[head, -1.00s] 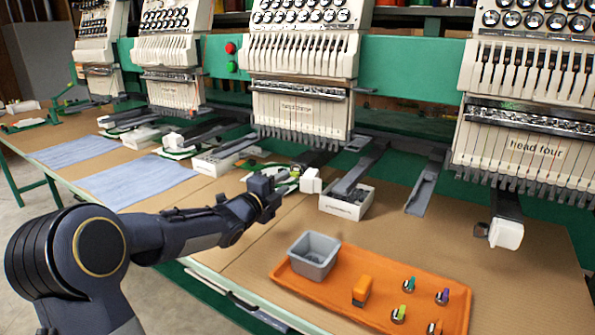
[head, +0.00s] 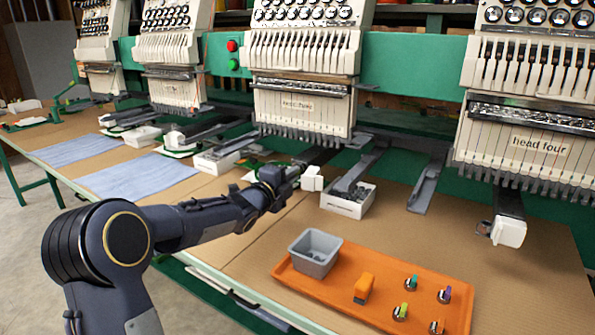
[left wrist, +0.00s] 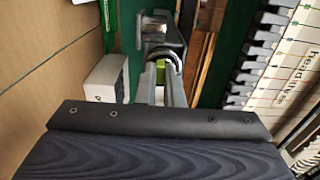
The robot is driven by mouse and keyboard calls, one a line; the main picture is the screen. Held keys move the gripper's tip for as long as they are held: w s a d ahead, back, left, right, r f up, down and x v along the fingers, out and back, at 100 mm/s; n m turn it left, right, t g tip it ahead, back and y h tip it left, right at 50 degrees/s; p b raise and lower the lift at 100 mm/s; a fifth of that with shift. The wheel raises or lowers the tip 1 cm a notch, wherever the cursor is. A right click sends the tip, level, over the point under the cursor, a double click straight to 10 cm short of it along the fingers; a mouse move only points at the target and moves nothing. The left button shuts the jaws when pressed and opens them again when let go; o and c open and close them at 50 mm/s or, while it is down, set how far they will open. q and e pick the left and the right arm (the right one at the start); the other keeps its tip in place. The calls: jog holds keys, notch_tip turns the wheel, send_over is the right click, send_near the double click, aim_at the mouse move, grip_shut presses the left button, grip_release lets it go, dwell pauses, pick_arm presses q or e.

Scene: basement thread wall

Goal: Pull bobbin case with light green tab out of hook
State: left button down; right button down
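The light green tab (left wrist: 160,65) shows in the left wrist view, in front of a shiny round metal hook (left wrist: 162,50) under the machine head. The bobbin case behind the tab is mostly hidden. My left gripper (left wrist: 161,72) has one grey finger on each side of the tab, with the tips close to it. I cannot tell whether they press on it. In the head view my left gripper (head: 286,180) is at the hook area below the third head, and the tab is hidden there. My right gripper is not in view.
A white block (head: 312,178) is right beside my left gripper. An orange tray (head: 335,291) holds a grey bin (head: 314,252), an orange block (head: 363,288) and several bobbin cases with coloured tabs. A white parts box (head: 347,205) stands behind the tray. Needles hang above the hook.

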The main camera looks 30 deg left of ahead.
pick_arm(q)
jog(key=s+b, duration=0.1)
jog(key=s, duration=0.2)
jog(key=shift+s+a, duration=0.1)
dwell(0.5)
jog(key=s, duration=0.1)
jog(key=s+r, duration=0.1)
jog(key=s+r+p, duration=0.1)
jog(key=s, duration=0.1)
jog(key=shift+a, duration=0.2)
dwell(0.4)
